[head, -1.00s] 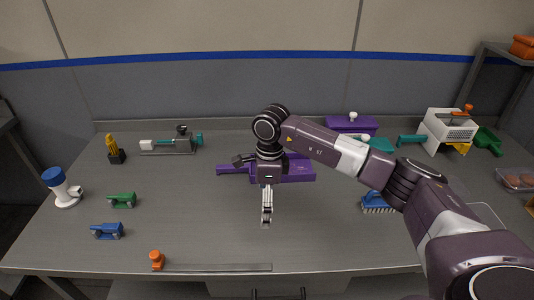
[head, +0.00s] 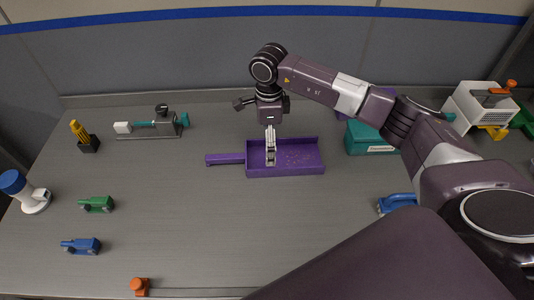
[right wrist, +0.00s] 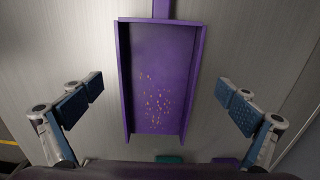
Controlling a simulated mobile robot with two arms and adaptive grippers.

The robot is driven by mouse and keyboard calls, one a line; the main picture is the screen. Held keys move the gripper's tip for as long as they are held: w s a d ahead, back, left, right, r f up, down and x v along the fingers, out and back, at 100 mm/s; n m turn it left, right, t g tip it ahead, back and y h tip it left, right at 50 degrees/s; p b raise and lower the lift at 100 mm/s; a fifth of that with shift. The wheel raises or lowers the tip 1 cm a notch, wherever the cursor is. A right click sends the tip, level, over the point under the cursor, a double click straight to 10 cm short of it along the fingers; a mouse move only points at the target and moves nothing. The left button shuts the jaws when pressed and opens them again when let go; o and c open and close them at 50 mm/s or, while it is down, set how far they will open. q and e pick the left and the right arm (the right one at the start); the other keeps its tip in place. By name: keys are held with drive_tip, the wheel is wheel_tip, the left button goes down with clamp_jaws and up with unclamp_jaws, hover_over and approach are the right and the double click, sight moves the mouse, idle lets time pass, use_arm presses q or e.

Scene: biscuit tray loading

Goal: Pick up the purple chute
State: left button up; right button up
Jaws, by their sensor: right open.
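The purple chute (head: 306,160) lies flat on the table, a shallow tray with its handle (head: 225,159) pointing left in the head view. Small yellowish crumbs are scattered on its floor. My right gripper (head: 271,160) points down over the left part of the tray, near the handle end. In the right wrist view the chute (right wrist: 160,58) sits between the two spread blue-padded fingers (right wrist: 160,100), with a gap on both sides and its handle at the top. The gripper is open and empty. My left gripper is not in view.
A teal box (head: 370,139) stands right of the chute. A blue-handled brush (head: 395,203) lies nearer on the right, partly hidden by my arm. A white machine (head: 480,108) stands at the back right.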

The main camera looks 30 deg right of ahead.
sight(264, 158)
drive_tip(key=shift+s+a+f, duration=0.1)
drive_tip(key=shift+a+f, duration=0.05)
drive_tip(key=shift+f, duration=0.3)
wheel_tip(264, 158, down, 4)
drive_tip(key=shift+a+r+p, duration=0.1)
drive_tip(key=shift+a+p, duration=0.05)
drive_tip(key=shift+p, duration=0.8)
drive_tip(key=shift+f, duration=0.4)
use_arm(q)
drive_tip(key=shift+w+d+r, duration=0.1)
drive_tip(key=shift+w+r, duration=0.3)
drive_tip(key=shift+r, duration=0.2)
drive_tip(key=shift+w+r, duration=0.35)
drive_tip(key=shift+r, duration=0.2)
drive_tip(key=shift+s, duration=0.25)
use_arm(e)
drive_tip(key=c, duration=1.1)
